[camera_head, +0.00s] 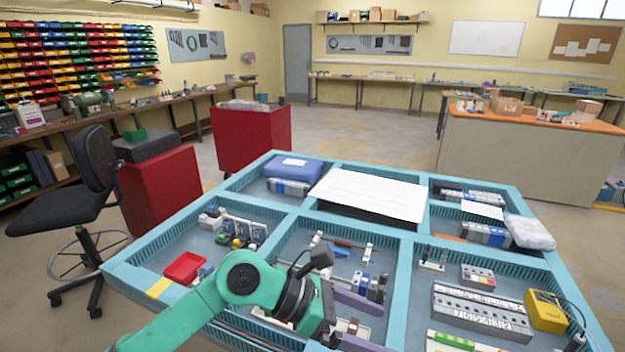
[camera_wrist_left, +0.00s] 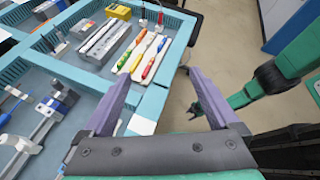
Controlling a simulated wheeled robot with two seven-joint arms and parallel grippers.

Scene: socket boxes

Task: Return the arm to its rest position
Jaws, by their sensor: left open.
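My left arm comes in from the lower left in the head view and reaches over the front of the blue-framed table (camera_head: 140,278). My right gripper is not in the head view.
The table's compartments hold a red bin (camera_head: 184,267), a white panel (camera_head: 372,192), grey socket boxes (camera_head: 480,312), a yellow meter (camera_head: 545,311) and screwdrivers (camera_wrist_left: 153,60). A black chair (camera_head: 75,185) and red cabinets (camera_head: 160,190) stand at the left. Floor behind the table is clear.

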